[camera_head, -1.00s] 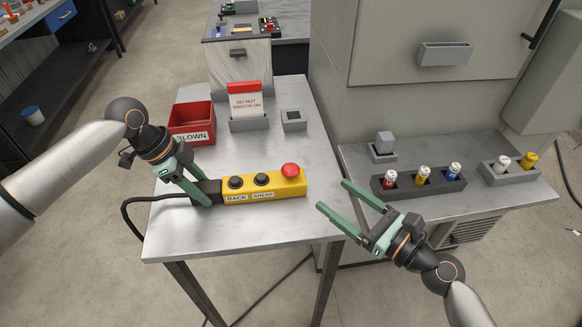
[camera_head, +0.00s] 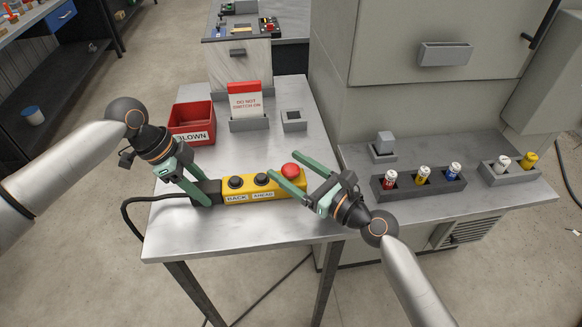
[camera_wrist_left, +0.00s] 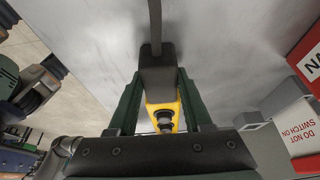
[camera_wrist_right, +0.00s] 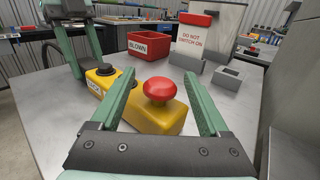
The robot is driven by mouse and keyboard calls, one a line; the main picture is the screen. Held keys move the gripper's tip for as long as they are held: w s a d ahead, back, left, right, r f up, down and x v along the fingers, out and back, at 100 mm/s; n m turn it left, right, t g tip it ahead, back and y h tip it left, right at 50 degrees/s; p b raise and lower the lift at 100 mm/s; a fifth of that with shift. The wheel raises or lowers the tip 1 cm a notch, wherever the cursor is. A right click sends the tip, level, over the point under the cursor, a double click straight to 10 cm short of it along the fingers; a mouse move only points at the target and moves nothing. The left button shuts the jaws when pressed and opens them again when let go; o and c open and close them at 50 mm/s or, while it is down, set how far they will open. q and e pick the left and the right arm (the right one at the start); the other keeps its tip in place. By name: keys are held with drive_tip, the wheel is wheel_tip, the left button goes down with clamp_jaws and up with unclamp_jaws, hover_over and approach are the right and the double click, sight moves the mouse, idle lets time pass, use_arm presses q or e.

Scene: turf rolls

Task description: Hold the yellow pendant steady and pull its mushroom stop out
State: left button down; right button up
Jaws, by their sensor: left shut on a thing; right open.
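The yellow pendant (camera_head: 237,193) lies on the metal table, with black buttons labelled BACK and AHEAD. It also shows in the right wrist view (camera_wrist_right: 149,122). Its red mushroom stop (camera_head: 290,170) is at the right end; the right wrist view shows it whole (camera_wrist_right: 159,90). My left gripper (camera_head: 205,193) is shut on the pendant's black cable end (camera_wrist_left: 158,75). My right gripper (camera_head: 288,172) is open at the stop end. In the right wrist view its fingers stand either side of the red head, with gaps; whether either touches is not clear.
A red BLOWN bin (camera_head: 192,122), a DO NOT SWITCH ON card holder (camera_head: 248,124) and a small grey block (camera_head: 293,121) stand behind on the table (camera_head: 190,236). A fuse rack (camera_head: 418,189) is at right beside the cabinet (camera_head: 420,90). A black cable runs off left.

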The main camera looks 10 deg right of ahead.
drive_tip(key=shift+a, duration=0.1)
clamp_jaws()
idle(0.7)
idle(0.7)
